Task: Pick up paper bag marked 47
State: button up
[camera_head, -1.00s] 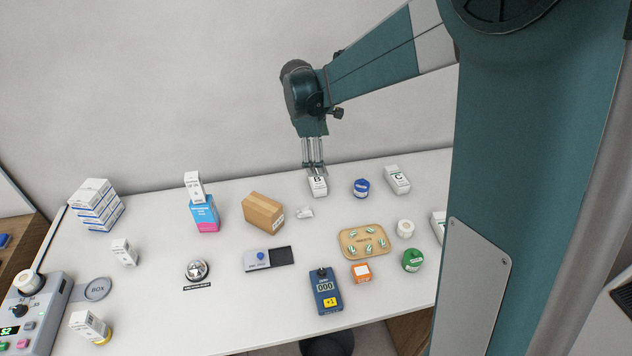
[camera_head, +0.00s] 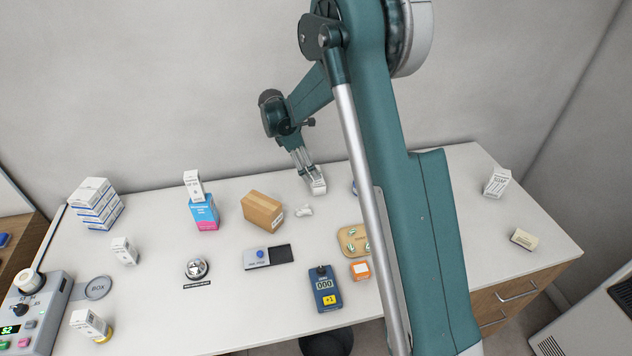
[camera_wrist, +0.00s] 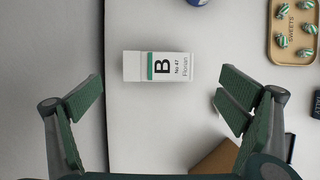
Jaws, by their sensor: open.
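The white paper bag marked B, No 47 and Florian (camera_wrist: 168,67), with a green stripe, lies between and beyond my fingers in the wrist view. In the head view, the bag (camera_head: 318,186) is at the back of the counter, just below my fingertips. My gripper (camera_head: 310,181) is open and tilted above it. I cannot tell the exact height left between fingertips and bag.
A brown carton (camera_head: 262,212) stands left of the bag, and a small crumpled white piece (camera_head: 304,210) lies nearer. A sweets tray (camera_wrist: 276,42) and part of a blue item (camera_wrist: 197,2) are near. My arm hides part of the counter's right side.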

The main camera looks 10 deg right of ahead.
aim_at(318, 187)
jog(key=shift+w+f, duration=0.1)
jog(key=shift+f, duration=0.2)
jog(key=shift+x, duration=1.25)
jog(key=shift+f, duration=0.1)
jog(key=shift+x, duration=2.55)
jog(key=shift+d, duration=0.15)
jog(key=c, duration=1.1)
